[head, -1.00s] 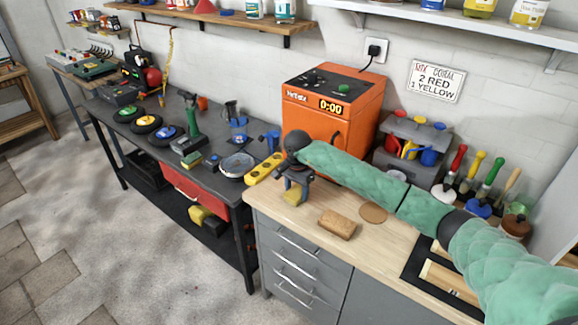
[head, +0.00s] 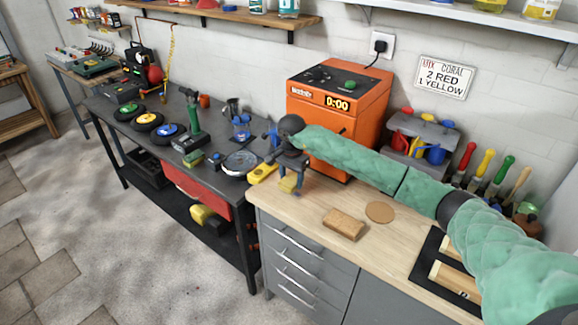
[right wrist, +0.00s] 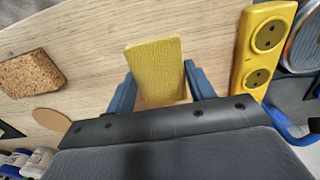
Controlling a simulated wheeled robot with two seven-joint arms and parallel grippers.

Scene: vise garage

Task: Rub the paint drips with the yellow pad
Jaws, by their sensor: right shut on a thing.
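My right gripper (head: 290,176) is shut on the yellow pad (head: 287,185), a little above the left end of the wooden worktop, as far as I can tell. In the right wrist view the yellow pad (right wrist: 154,62) sits between the two blue fingers of the right gripper (right wrist: 160,74), its broad face towards the camera. Whether the pad touches the worktop is hard to tell. I cannot make out any paint drips in either view. My left gripper is not in view.
A yellow power strip (head: 262,174) lies just left of the pad; it also shows in the right wrist view (right wrist: 262,52). A cork block (head: 344,224) and a round cork coaster (head: 380,211) lie on the worktop (head: 310,208). An orange oven (head: 335,110) stands behind.

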